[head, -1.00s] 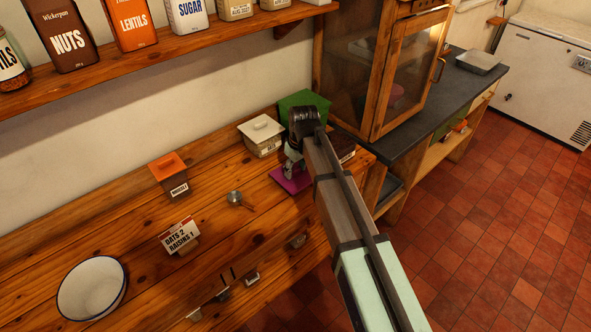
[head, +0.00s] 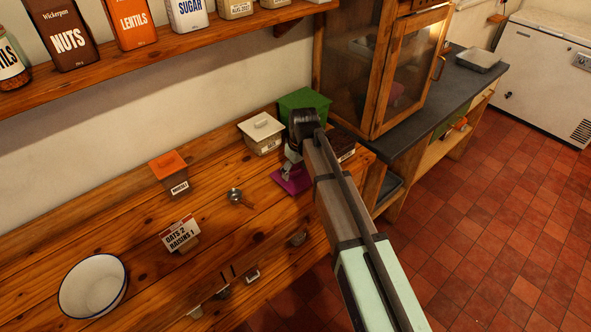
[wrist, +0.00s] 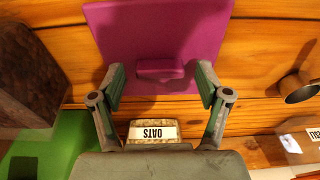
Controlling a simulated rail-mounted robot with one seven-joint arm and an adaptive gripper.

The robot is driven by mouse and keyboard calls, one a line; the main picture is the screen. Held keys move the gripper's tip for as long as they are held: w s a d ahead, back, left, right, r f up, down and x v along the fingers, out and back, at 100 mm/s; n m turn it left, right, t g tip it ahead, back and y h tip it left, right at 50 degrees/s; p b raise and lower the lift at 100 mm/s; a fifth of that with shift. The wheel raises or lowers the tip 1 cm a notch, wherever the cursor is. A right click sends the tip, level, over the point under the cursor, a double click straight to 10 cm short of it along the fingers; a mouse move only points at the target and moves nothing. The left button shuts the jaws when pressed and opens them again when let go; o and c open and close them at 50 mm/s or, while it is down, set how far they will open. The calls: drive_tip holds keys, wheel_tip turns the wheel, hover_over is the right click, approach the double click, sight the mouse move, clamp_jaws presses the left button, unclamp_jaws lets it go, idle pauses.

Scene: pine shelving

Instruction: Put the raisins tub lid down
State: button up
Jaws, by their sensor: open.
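The purple lid (head: 292,181) lies flat on the pine counter. In the wrist view the purple lid (wrist: 160,28) shows its raised handle (wrist: 160,69) between my fingertips. My gripper (wrist: 160,80) is open, one finger on each side of the handle, with gaps visible. In the head view my gripper (head: 291,168) is over the lid, partly hidden by my arm. A dark brown tub (head: 343,149) stands beyond the arm, partly hidden. It also shows at the left of the wrist view (wrist: 25,75); its label is unreadable.
A white-lidded tub (head: 262,134), labelled oats in the wrist view (wrist: 152,131), and a green tub (head: 303,103) stand behind the lid. An orange-lidded tub (head: 171,172), scoop (head: 235,196), card (head: 180,233) and white bowl (head: 92,287) are leftward.

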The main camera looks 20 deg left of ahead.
sight(299, 179)
wheel_tip(299, 179, up, 12)
drive_tip(key=d+b, duration=0.1)
drive_tip(key=b, duration=0.2)
drive_tip(key=shift+s+d, duration=0.25)
drive_tip(key=shift+s, duration=0.2)
drive_tip(key=s+d+f+m+h, duration=0.15)
drive_tip(key=d+f+m, duration=0.45)
drive_tip(key=d+f, duration=1.5)
drive_tip(key=s+d+f+m+g, duration=0.1)
drive_tip(key=s+d+f+m, duration=0.2)
drive_tip(key=s+d+f, duration=0.5)
drive_tip(key=s+d+f+m, duration=0.3)
drive_tip(key=s+d+f, duration=0.15)
drive_tip(key=d, duration=0.55)
drive_tip(key=s+f+g, duration=0.2)
drive_tip(key=s+f, duration=0.4)
drive_tip(key=s, duration=0.4)
drive_tip(key=s+f+g, duration=0.2)
drive_tip(key=s+f, duration=0.3)
drive_tip(key=s, duration=0.5)
drive_tip(key=s+f+g, duration=0.2)
drive_tip(key=s+f, duration=0.4)
drive_tip(key=s, duration=0.3)
drive_tip(key=shift+s+f+g, duration=0.3)
drive_tip(key=shift+s+g, duration=0.1)
